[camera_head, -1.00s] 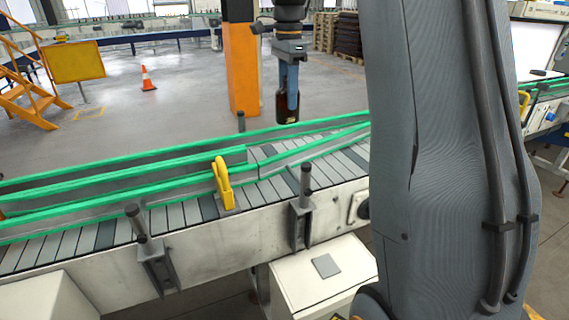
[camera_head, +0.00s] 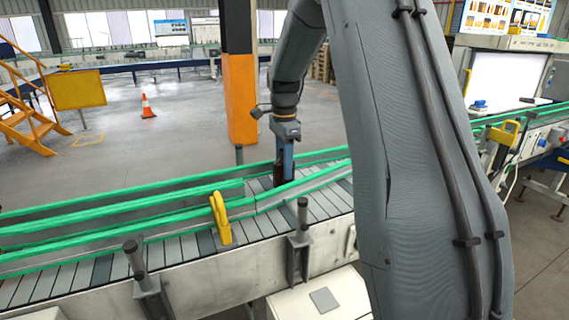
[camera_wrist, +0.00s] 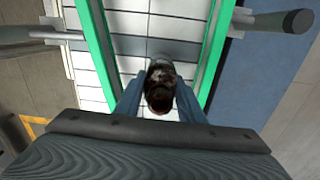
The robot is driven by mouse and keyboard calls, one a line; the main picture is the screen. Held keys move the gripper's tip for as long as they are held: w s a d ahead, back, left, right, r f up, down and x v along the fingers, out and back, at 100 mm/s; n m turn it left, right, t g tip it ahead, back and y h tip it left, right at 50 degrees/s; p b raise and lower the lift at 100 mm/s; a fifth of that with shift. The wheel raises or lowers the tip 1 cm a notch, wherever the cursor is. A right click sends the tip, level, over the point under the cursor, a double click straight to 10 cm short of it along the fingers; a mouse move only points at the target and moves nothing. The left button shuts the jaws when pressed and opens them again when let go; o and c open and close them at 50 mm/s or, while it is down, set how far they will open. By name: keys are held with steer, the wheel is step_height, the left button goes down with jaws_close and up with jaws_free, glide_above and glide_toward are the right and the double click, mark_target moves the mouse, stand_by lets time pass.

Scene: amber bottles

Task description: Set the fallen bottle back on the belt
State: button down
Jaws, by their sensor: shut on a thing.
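The amber bottle (camera_wrist: 160,88) is dark brown and sits between the fingers of my gripper (camera_wrist: 160,102) in the wrist view. My gripper is shut on it. In the head view my gripper (camera_head: 283,165) points down between the green rails of the conveyor belt (camera_head: 240,228), with the bottle (camera_head: 277,174) looking upright at its fingers. The rail hides the bottle's lower end, so I cannot tell whether its base touches the belt. In the wrist view the grey belt slats (camera_wrist: 135,30) lie under and beyond the bottle.
Green guide rails (camera_head: 120,208) run along both sides of the belt. A yellow clamp (camera_head: 221,218) stands on the near rail, left of my gripper. Dark posts (camera_head: 302,215) rise along the near side. The belt's visible stretch is free of other bottles.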

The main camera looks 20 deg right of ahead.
steer(key=shift+f, duration=0.2)
steer(key=c, duration=1.2)
jaws_free()
steer(key=shift+r, duration=0.1)
step_height(320, 180, up, 12)
steer(key=b, duration=0.4)
steer(key=shift+r, duration=0.1)
steer(key=shift+r, duration=0.1)
